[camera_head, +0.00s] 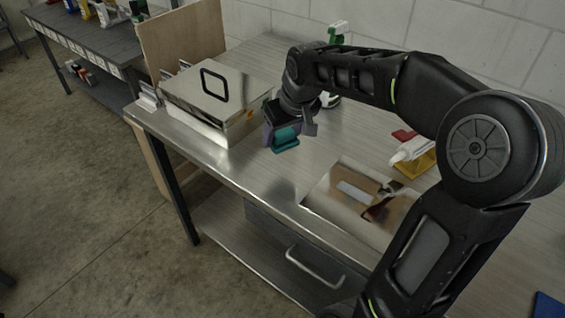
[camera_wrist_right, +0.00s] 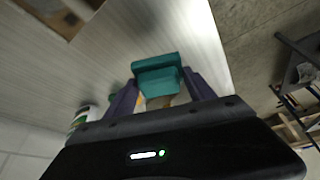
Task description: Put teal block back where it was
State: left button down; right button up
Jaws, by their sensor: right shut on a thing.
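The teal block (camera_head: 285,138) is between the fingers of my right gripper (camera_head: 272,128), which is shut on it. The block is held above the front part of the table (camera_head: 262,165), to the right of the silver box. In the right wrist view the teal block (camera_wrist_right: 158,76) sits between the two purple fingertips of the right gripper (camera_wrist_right: 165,95). Its lower part is partly hidden by the gripper. My left gripper is not in view.
A silver box (camera_head: 215,92) with a black square outline stands at the left. A reflective tray (camera_head: 325,205) lies at the front. A white and yellow bottle (camera_head: 412,152) and a red item (camera_head: 404,135) are at the right. Bare tabletop lies between box and tray.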

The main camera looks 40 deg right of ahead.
send_over(280, 165)
jog(key=s, duration=0.2)
jog(key=shift+w+f, duration=0.15)
jog(key=shift+f, duration=1.05)
jog(key=shift+w+f, duration=0.1)
jog(key=shift+f, duration=1.1)
jog(key=shift+f+p, duration=0.35)
jog(key=shift+f, duration=1.55)
jog(key=shift+a, duration=0.1)
jog(key=shift+f, duration=0.1)
jog(key=o, duration=1.3)
jog(key=b+v, duration=0.1)
jog(key=v, duration=1.1)
